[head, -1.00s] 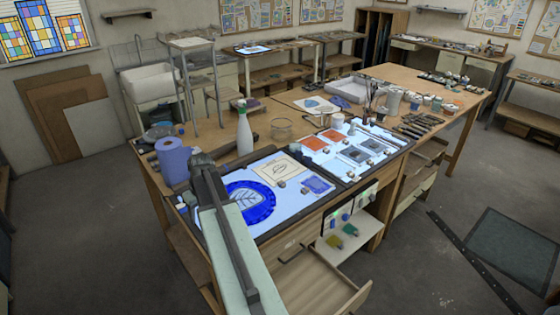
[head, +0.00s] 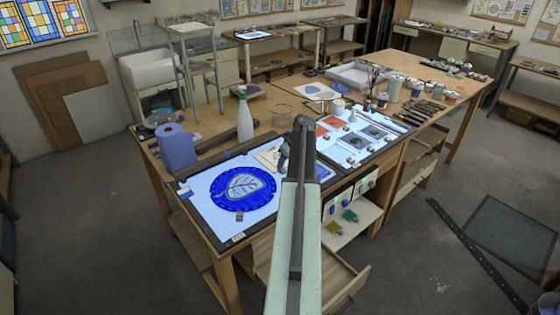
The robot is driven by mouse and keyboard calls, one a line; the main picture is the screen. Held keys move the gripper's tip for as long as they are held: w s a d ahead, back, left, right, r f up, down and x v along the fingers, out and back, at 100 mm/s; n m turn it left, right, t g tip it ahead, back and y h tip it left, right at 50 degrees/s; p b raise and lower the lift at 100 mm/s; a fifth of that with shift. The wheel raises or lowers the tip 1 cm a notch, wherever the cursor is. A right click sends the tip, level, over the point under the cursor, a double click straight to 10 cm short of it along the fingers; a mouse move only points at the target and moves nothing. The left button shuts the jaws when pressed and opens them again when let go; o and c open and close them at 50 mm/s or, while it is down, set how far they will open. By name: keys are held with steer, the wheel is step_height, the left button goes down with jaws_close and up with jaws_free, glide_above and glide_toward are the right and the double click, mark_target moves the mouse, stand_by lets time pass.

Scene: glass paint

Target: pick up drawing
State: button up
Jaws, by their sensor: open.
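A cream sheet with a line drawing (head: 267,157) lies on the lit panel (head: 205,215) at the near end of the table. My arm covers its right part. A round blue glass piece with a pale leaf (head: 243,188) lies on the panel in front of the sheet. My gripper (head: 283,158) shows only as a small grey part left of my raised arm, over the sheet's right side; it is open. Its fingertips are mostly hidden, and I cannot tell whether it touches the sheet. Another sheet with a blue shape (head: 321,91) lies farther back.
A second lit panel (head: 347,150) with orange and grey pieces lies to the right. Jars and brushes stand beyond it. An open drawer (head: 343,280) juts out below the table.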

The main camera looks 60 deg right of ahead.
mark_target(284, 170)
steer(key=b+x, duration=0.4)
steer(key=x, duration=0.1)
steer(key=shift+f+b, duration=0.15)
steer(key=shift+b, duration=0.2)
jaws_close()
steer(key=shift+r, duration=0.25)
